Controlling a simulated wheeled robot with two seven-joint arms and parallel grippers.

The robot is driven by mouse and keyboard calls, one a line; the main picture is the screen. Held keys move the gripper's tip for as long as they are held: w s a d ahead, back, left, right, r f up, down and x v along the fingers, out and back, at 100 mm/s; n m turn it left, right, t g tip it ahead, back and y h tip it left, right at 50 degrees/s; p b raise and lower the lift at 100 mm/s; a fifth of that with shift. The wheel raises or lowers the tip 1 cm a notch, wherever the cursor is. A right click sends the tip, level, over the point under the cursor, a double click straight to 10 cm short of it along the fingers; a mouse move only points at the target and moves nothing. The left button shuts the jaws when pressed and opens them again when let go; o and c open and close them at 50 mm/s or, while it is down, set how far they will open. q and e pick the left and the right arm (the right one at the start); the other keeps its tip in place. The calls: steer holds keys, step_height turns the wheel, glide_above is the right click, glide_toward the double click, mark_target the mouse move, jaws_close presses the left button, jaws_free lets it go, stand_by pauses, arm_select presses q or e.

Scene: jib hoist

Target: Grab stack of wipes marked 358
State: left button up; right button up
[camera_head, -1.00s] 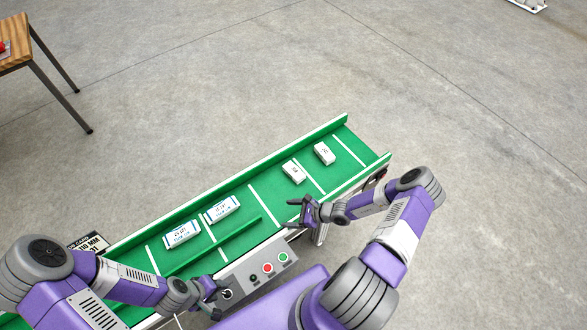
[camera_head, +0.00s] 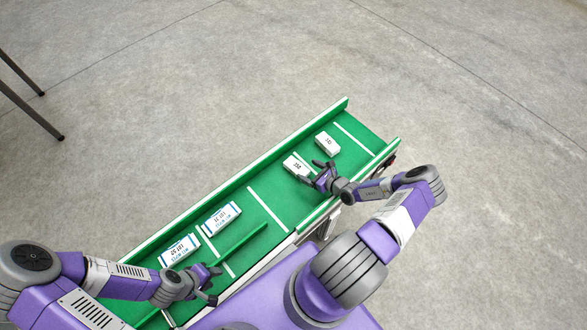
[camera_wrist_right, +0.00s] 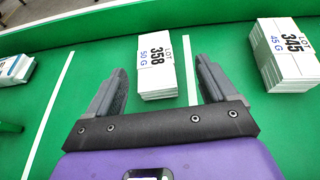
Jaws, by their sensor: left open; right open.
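The stack of wipes marked 358 (camera_wrist_right: 157,66) is a small white block of layered sheets. It lies on the green conveyor, and its top reads "LOT 358 50 G" in the right wrist view. In the head view it is the white stack (camera_head: 296,166) just beyond my right gripper. My right gripper (camera_wrist_right: 160,82) is open, with its fingers to either side of the near part of the stack and visible gaps. It also shows in the head view (camera_head: 318,172). My left gripper (camera_head: 214,284) is open and empty near the conveyor's near edge at the lower left.
A similar stack marked 345 (camera_wrist_right: 288,55) lies to the right of it, past a white belt line. Two larger white-and-blue packs (camera_head: 221,219) (camera_head: 180,250) lie further left on the belt. The conveyor's far wall (camera_head: 250,172) and a green divider (camera_head: 240,242) border the lanes.

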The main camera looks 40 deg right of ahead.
mark_target(298, 168)
steer(key=shift+b+x, duration=0.35)
steer(key=shift+x, duration=0.9)
steer(key=w+f+b, duration=0.1)
steer(key=w+a+f+b, duration=0.1)
steer(key=w, duration=0.1)
steer(key=shift+w+a+f, duration=0.15)
steer(key=shift+a+f, duration=0.1)
steer(key=shift+f, duration=0.05)
steer(key=shift+w+f, duration=0.1)
steer(key=shift+w, duration=0.2)
steer(key=c, duration=1.1)
